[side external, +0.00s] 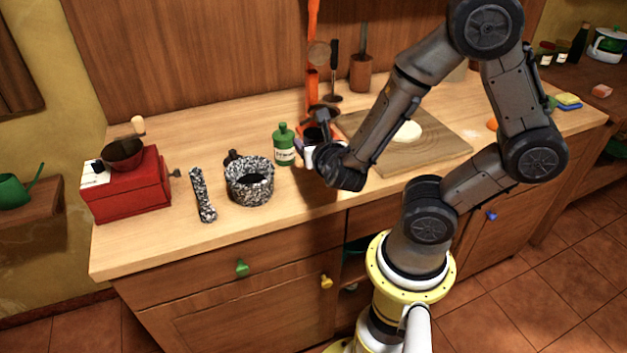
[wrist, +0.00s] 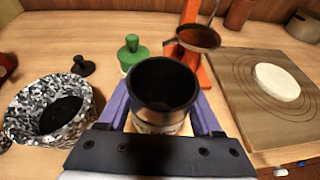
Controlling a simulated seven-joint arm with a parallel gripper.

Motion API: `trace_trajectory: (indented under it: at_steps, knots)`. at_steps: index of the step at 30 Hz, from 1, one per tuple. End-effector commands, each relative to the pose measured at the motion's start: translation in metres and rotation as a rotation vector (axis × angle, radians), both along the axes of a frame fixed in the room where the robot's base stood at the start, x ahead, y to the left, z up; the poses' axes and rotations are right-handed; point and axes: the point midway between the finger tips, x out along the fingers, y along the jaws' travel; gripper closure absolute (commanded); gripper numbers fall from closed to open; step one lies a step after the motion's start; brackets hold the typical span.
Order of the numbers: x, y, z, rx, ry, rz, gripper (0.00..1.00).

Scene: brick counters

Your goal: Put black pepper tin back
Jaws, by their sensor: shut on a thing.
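A tin with a wide black top (wrist: 163,88) and a pale label below stands upright between the purple fingers of my gripper (wrist: 163,112) in the wrist view. I take it for the black pepper tin; its lettering cannot be read. My gripper is shut on it. In the side view, the tin (side external: 312,136) is partly hidden by my gripper (side external: 320,150), just right of the green bottle. I cannot tell whether its base touches the counter.
An orange stand (wrist: 191,28) with a dark pan is behind. A wooden board (wrist: 240,110) with dough lies right. The front left counter is clear.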

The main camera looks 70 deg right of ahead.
Motion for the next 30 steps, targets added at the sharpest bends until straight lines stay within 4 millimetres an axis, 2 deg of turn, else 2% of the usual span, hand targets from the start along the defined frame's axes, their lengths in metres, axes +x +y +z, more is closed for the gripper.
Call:
trace_trajectory:
  at_steps: [3, 11, 18, 22, 30]
  knots:
    - [0.000, 0.000, -0.016, -0.005, 0.003, 0.002, 1.00]
    - [0.001, 0.000, -0.037, -0.003, 0.001, 0.002, 1.00]
    - [0.001, 0.000, -0.065, -0.003, 0.003, 0.003, 1.00]
    - [0.001, 0.001, -0.073, -0.002, -0.001, 0.003, 1.00]
    - [0.001, 0.001, -0.073, -0.002, -0.001, 0.003, 1.00]
